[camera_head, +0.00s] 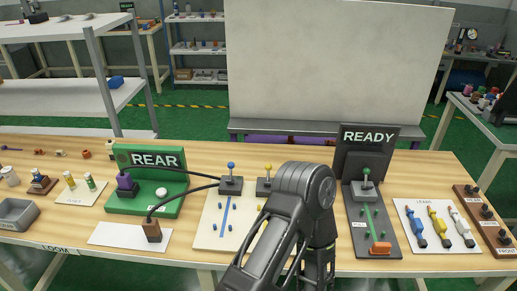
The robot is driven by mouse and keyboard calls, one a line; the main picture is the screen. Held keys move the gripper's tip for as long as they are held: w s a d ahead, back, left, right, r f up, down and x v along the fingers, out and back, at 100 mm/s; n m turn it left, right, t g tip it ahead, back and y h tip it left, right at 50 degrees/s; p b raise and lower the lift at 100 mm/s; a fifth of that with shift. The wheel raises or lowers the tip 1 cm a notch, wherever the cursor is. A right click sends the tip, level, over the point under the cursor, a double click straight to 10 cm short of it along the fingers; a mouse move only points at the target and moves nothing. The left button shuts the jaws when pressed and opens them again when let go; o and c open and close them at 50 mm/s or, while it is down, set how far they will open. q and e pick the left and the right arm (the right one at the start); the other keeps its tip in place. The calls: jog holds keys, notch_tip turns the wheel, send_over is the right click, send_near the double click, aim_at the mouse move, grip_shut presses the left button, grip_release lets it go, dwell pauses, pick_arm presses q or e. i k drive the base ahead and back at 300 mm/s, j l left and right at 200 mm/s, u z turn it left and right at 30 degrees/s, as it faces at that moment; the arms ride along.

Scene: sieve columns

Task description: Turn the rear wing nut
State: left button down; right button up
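A brown board (466,198) lies at the right end of the table with a row of small dark knobs. The farthest dark knob (477,189) is at its rear end, and a white label at the near end reads FRONT. The knobs are too small to tell whether they are wing nuts or how they are turned. A green stand (149,157) marked REAR stands at the left, with a purple part and a white ball; no wing nut can be made out on it. One dark arm of mine rises at the bottom centre. Neither gripper can be made out.
A dark READY stand (370,137) with a grey block and orange piece is right of my arm. A white tray (407,205) holds blue, yellow and white tools. A pale board (206,235) with levers is partly behind my arm. Cables run from the green stand.

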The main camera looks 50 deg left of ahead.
aim_at(467, 186)
jog(key=u, duration=2.45)
jog(key=z, duration=2.45)
jog(key=i+j, duration=0.25)
jog(key=j, duration=0.15)
jog(key=i+l+z, duration=0.2)
jog(key=l+z, duration=0.25)
jog(key=l, duration=0.15)
jog(key=i+l+z, duration=0.2)
jog(key=k+l, duration=0.05)
